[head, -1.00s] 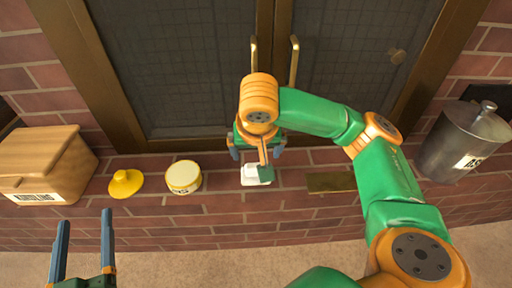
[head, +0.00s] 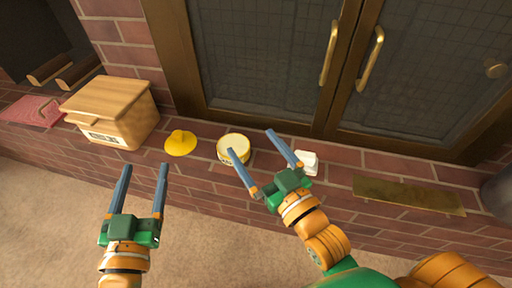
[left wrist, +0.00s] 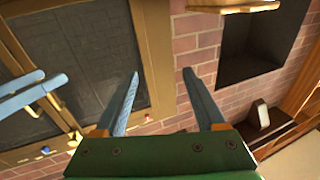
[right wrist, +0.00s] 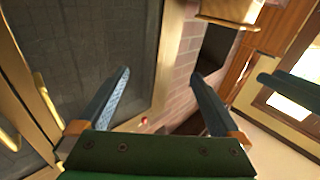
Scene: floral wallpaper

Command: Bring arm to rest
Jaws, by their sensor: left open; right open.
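My left gripper (head: 140,190) is open and empty at the lower left of the head view, over the floor in front of the brick ledge. My right gripper (head: 253,158) is open and empty, its blue fingers pointing up and left. Its fingertips overlap the yellow-and-white round tin in the picture, but nothing is between them. In the left wrist view the open left fingers (left wrist: 158,98) frame brick wall. In the right wrist view the open right fingers (right wrist: 160,95) also frame brick and a glass door.
The brick ledge holds a wooden kindling box (head: 112,110), a yellow lid-like piece (head: 180,143), the round tin (head: 233,145), a small white item (head: 307,163) and a brass plate (head: 408,195). Glass doors with brass handles (head: 368,72) stand behind. The floor (head: 50,215) in front is clear.

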